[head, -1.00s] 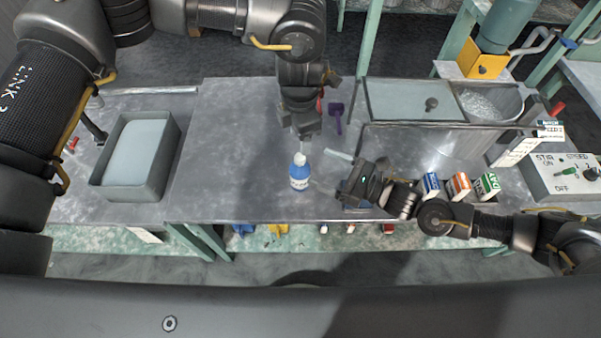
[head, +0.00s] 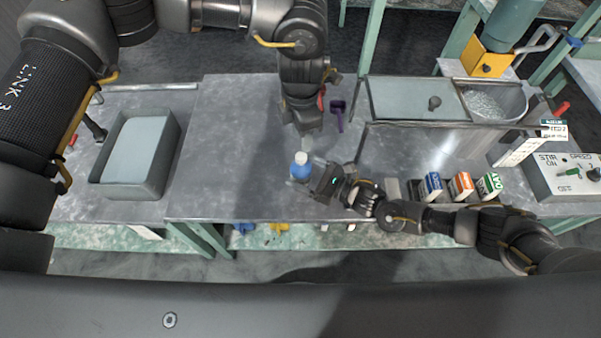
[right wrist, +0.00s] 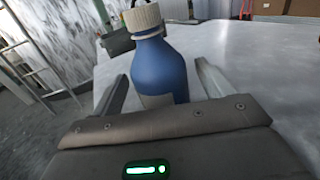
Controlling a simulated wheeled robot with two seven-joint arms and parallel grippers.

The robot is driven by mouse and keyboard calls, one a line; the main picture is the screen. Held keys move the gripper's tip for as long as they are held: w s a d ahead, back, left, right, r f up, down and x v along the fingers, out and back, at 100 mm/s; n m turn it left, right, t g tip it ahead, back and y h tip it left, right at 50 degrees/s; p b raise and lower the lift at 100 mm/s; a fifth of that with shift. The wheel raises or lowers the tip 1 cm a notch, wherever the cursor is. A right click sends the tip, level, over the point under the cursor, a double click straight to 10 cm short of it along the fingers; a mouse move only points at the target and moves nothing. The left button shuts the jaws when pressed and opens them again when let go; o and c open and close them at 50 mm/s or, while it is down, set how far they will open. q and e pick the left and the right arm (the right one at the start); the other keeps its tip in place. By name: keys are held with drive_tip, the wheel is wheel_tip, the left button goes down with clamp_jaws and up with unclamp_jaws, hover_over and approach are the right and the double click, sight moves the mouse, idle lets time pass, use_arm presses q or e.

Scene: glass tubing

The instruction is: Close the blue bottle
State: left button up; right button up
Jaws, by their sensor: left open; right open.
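The blue bottle (head: 300,168) stands upright on the grey table. A ribbed white cap (right wrist: 144,17) shows on its neck in the right wrist view, with a pale ring just below it. I cannot tell whether the cap is tight. My right gripper (head: 312,181) is open at the bottle's right side. In the right wrist view the blue bottle (right wrist: 160,68) stands between its two spread fingers, and no clear grip shows. My left gripper (head: 306,142) is open and points down, just behind and above the bottle's cap in the head view.
A grey tub (head: 164,165) stands at the left of the table. A purple tool (head: 339,112) lies behind the bottle. The table left of the bottle is clear.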

drive_tip(key=shift+w+a, duration=0.2)
drive_tip(key=shift+a, duration=0.15)
